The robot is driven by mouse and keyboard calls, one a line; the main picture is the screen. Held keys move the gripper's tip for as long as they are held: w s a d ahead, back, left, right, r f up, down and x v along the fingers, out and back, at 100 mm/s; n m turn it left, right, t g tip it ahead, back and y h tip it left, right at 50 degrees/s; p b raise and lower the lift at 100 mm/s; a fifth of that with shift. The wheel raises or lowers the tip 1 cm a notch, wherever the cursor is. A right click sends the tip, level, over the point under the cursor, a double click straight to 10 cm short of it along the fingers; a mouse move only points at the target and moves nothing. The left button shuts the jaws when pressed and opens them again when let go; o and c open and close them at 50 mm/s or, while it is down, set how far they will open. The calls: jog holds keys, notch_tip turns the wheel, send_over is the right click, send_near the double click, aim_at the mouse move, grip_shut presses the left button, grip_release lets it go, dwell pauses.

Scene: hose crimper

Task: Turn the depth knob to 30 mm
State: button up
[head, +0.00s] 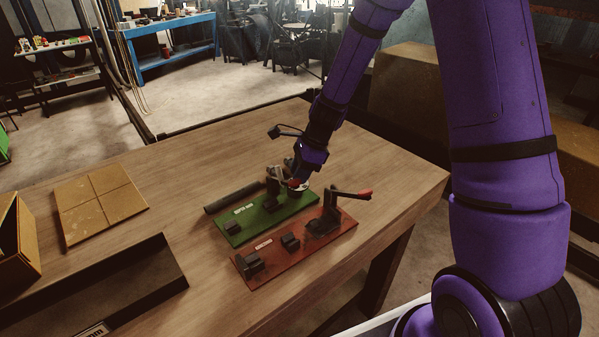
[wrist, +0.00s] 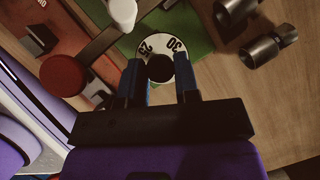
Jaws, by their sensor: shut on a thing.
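The depth knob (wrist: 160,68) is a dark round knob on a white dial (wrist: 138,35) marked 25 and 30, in the wrist view. The 30 is at the dial's upper right and the 25 at its upper left. I cannot make out a pointer. My gripper (wrist: 160,80) has one blue-dark finger on each side of the knob and is shut on it. In the head view, my gripper (head: 299,182) reaches down to the green base plate (head: 262,222), largely hiding the knob.
A red base plate (head: 285,262) with a red-tipped lever (head: 352,193) stands in front. A dark tube (head: 235,197) lies behind the green plate. A dark tray (head: 100,290), a cardboard box (head: 18,240) and a flat tan square (head: 100,197) are at left. The table's right side is clear.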

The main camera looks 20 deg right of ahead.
jog(key=n+g, duration=0.1)
jog(key=n, duration=0.2)
jog(key=shift+w+n+g, duration=0.1)
jog(key=shift+n+g, duration=0.2)
jog(key=shift+n, duration=0.1)
jog(key=n+g, duration=0.1)
jog(key=n, duration=0.2)
jog(key=shift+w+n, duration=0.1)
jog(key=shift+n, duration=0.2)
jog(key=n+g+h, duration=0.1)
jog(key=n, duration=0.2)
jog(key=shift+a+n, duration=0.1)
jog(key=shift+n, duration=0.2)
jog(key=shift+w+n+g+h, duration=0.1)
jog(key=shift+n+g+h, duration=0.45)
jog(key=shift+n, duration=1.35)
jog(key=o, duration=0.9)
